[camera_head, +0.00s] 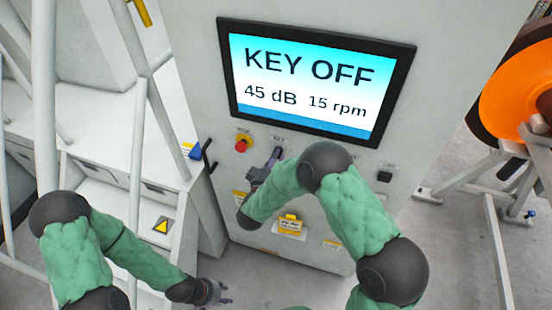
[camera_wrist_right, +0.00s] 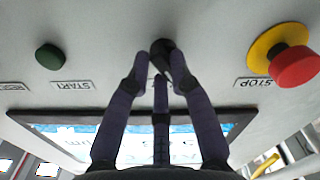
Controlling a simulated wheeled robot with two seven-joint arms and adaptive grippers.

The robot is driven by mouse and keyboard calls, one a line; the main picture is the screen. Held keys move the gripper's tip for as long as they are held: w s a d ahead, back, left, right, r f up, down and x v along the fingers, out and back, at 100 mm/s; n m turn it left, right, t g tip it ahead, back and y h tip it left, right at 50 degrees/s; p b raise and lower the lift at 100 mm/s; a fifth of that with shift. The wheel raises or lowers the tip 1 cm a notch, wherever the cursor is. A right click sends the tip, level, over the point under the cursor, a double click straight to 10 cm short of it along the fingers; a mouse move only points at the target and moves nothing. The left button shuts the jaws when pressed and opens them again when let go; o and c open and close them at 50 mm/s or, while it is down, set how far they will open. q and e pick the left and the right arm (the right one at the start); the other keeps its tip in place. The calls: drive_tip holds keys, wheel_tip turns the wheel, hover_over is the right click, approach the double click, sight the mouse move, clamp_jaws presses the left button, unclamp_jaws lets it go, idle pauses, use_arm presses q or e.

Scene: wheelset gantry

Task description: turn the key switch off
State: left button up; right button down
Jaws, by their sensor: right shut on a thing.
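The key switch (camera_wrist_right: 161,46) is a small dark knob on the grey panel, seen between the fingertips in the right wrist view. My right gripper (camera_wrist_right: 159,78) is shut on its key, with the fingers reaching in from the picture's bottom. In the head view my right gripper (camera_head: 277,155) is at the panel below the display, and hides the switch there. The display (camera_head: 312,82) reads "KEY OFF", "45 dB" and "15 rpm". The key's exact angle is hard to tell. My left gripper (camera_head: 220,291) is low in front of the cabinet, empty, with its fingers spread.
A red stop button (camera_head: 241,146) on a yellow base is left of the switch; it also shows in the right wrist view (camera_wrist_right: 294,66). A green button (camera_wrist_right: 49,57) is on the switch's other side. An orange wheel (camera_head: 512,95) stands right.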

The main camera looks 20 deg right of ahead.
drive_tip(key=c, duration=1.1)
unclamp_jaws()
drive_tip(key=shift+a, duration=0.1)
drive_tip(key=v, duration=1.2)
wheel_tip(320, 180, down, 29)
drive_tip(key=s+g+y+b, duration=0.2)
drive_tip(key=g+y+b, duration=0.5)
drive_tip(key=y+b, duration=0.15)
drive_tip(key=s+f+m+g+y+b, duration=0.1)
drive_tip(key=s+f+g+y+b, duration=0.1)
drive_tip(key=s+f, duration=0.3)
drive_tip(key=s+f+g+y+b, duration=0.3)
drive_tip(key=s+f+g, duration=0.2)
drive_tip(key=s, duration=0.8)
drive_tip(key=shift+s+a+f+m+g, duration=0.3)
drive_tip(key=shift+a+f+m, duration=0.1)
drive_tip(key=shift+f, duration=0.3)
